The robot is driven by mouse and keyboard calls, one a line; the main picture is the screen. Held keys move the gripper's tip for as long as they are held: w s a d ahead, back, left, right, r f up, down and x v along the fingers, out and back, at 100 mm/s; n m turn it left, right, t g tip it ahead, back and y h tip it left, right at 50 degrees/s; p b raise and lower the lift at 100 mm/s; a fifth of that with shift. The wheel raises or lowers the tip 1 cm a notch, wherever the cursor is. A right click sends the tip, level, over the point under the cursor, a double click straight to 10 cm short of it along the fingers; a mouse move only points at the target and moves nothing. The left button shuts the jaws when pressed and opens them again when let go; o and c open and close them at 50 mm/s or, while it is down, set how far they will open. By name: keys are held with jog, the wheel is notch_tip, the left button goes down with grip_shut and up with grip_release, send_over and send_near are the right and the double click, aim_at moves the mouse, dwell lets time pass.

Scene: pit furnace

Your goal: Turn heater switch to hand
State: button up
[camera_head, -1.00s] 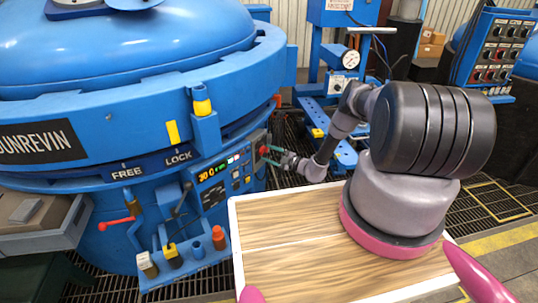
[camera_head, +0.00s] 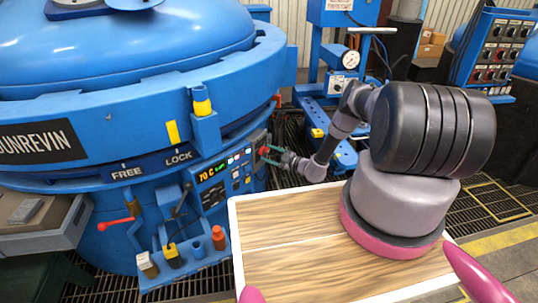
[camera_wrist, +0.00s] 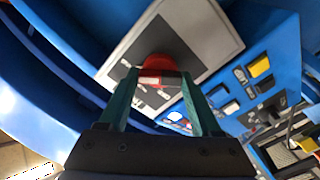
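The red knob (camera_wrist: 158,66) sits on a dark plate with small white labels, in a grey panel (camera_wrist: 212,32) on the furnace's side. I cannot read which switch it is or its setting. In the wrist view, my gripper (camera_wrist: 160,78) has one green finger on each side of the knob. I cannot tell whether the fingers press on it or leave a small gap. In the head view, my gripper (camera_head: 271,155) is at the panel's face, and the fingers hide most of the knob.
The control box display (camera_head: 212,171) reads about 70 C, with several buttons beside it. An orange knob (camera_head: 218,238) stands below. A wooden tabletop (camera_head: 290,265) is in front.

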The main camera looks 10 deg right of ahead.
jog(key=o, duration=0.4)
jog(key=shift+d, duration=0.1)
jog(key=v, duration=1)
jog(key=shift+s+d, duration=0.25)
jog(key=shift+s, duration=0.05)
